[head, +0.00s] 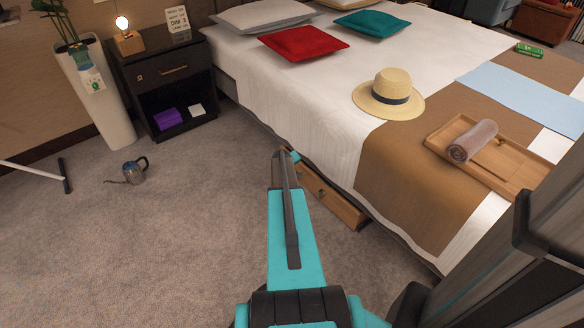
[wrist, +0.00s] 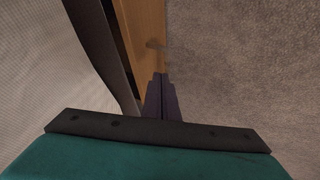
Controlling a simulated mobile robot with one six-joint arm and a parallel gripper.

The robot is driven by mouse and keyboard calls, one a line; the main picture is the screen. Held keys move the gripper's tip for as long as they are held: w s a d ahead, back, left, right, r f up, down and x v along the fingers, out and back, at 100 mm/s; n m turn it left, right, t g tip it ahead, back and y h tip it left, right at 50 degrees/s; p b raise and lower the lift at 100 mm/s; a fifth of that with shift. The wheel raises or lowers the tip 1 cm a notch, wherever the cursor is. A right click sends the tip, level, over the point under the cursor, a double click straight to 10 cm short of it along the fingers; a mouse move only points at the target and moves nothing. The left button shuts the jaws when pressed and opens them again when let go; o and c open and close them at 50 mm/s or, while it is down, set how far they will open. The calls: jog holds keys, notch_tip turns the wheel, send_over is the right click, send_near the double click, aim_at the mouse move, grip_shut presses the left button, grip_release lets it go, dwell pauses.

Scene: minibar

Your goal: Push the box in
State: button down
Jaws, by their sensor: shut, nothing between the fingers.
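The box is a light wooden drawer-like box (head: 338,204) sticking out from under the side of the bed. Its wooden face also shows in the wrist view (wrist: 143,28), running up from my fingertips. My gripper (wrist: 160,77) is shut and empty, with its dark fingertips at the near part of this wooden face. I cannot tell whether they touch it.
The bed (head: 297,104) stands right above the box, its white cover hanging down beside my gripper.

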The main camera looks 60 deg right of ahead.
jog(key=p+v, duration=0.1)
jog(key=v, duration=0.5)
jog(key=shift+a+r, duration=0.15)
jog(key=shift+a, duration=0.05)
dwell(0.4)
